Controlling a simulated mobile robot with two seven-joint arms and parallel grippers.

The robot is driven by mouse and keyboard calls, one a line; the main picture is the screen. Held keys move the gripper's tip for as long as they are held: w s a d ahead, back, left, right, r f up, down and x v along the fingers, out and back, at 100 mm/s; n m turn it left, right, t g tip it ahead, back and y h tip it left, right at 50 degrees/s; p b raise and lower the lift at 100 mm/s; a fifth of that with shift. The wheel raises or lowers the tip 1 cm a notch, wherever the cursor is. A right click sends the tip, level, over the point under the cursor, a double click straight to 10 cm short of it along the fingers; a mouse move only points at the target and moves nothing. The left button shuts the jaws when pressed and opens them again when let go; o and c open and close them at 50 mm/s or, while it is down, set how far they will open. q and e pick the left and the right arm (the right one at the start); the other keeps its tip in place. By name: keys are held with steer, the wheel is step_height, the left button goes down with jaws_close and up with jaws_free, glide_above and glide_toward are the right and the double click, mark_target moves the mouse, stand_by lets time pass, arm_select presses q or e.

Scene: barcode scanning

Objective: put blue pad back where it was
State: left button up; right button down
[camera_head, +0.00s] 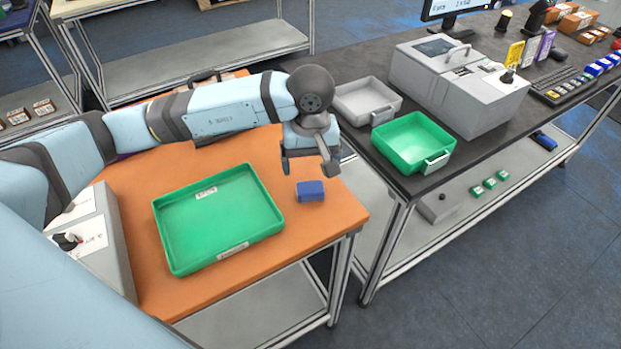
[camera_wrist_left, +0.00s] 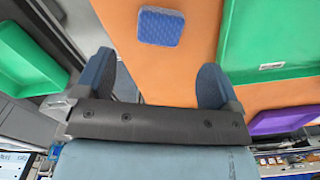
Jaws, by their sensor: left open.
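The blue pad (camera_head: 310,191) lies on the orange table top (camera_head: 325,221), to the right of the large green tray and apart from it. It also shows in the left wrist view (camera_wrist_left: 160,26), beyond the fingertips. My left gripper (camera_head: 308,166) is above the table, just behind the pad in the head view. Its two fingers (camera_wrist_left: 155,75) are spread with nothing between them, and it does not touch the pad. My right gripper is not in view.
A large green tray (camera_head: 270,226) stands empty on the orange table. A grey box with a knob (camera_head: 110,240) is at the left. On the dark table, a small green bin (camera_head: 435,135), a grey bin (camera_head: 362,88) and a grey machine (camera_head: 480,105) stand close together.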

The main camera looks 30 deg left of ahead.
arm_select(q)
steer(key=shift+r, duration=1.85)
